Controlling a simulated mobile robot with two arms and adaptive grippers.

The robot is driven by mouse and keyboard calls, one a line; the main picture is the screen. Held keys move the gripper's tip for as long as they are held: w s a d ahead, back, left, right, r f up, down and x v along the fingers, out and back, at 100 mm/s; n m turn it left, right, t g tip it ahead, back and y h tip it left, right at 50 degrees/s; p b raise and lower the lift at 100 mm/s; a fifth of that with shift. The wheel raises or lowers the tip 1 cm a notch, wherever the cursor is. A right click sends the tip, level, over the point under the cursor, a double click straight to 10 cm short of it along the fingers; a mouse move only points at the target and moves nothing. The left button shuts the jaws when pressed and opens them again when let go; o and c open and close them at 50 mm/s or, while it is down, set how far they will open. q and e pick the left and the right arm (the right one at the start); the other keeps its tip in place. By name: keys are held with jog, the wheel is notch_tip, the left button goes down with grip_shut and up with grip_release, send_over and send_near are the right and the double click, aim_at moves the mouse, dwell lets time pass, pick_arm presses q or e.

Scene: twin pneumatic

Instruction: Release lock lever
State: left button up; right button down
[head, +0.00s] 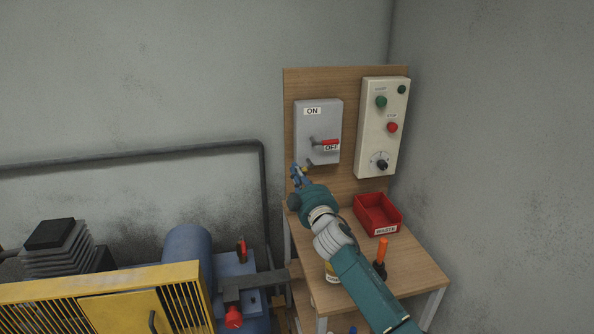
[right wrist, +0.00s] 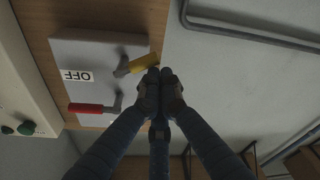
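A grey switch box (head: 318,121) marked ON and OFF is fixed to the wooden back panel. Its red-handled lever (head: 327,142) points right, beside the OFF label; it also shows in the right wrist view (right wrist: 88,108). A smaller yellow-handled lever (right wrist: 143,63) sits on the same box, near its lower edge. My right gripper (right wrist: 160,74) has its fingertips together right by the end of the yellow handle; I cannot tell whether they touch it. In the head view this gripper (head: 299,175) is at the box's lower left corner. My left gripper is not in view.
A cream control box (head: 383,127) with green and red buttons and a knob is right of the switch box. A red bin (head: 378,214) and an orange-handled tool (head: 382,253) are on the wooden table (head: 415,272). A yellow-guarded compressor (head: 125,303) stands left.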

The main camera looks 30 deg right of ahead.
jog(key=shift+f+n, duration=0.35)
jog(key=shift+n, duration=0.55)
jog(key=shift+s+d+f+n+g+y+p, duration=0.1)
jog(key=shift+d+f+n+g+y+p, duration=0.2)
jog(key=shift+n, duration=0.8)
jog(key=shift+d+f+n+t+y+p, duration=0.1)
jog(key=shift+f+n+p, duration=0.3)
jog(key=shift+n, duration=0.7)
jog(key=shift+s+d+f+n+g+y+p, duration=0.15)
jog(key=shift+f+n+g+y+p, duration=0.2)
jog(key=shift+n, duration=0.75)
jog(key=shift+d+f+n+p, duration=0.25)
jog(key=shift+d+n, duration=0.05)
jog(key=shift+n, duration=0.55)
jog(key=shift+d+f+n+p, duration=0.25)
jog(key=shift+n, duration=0.6)
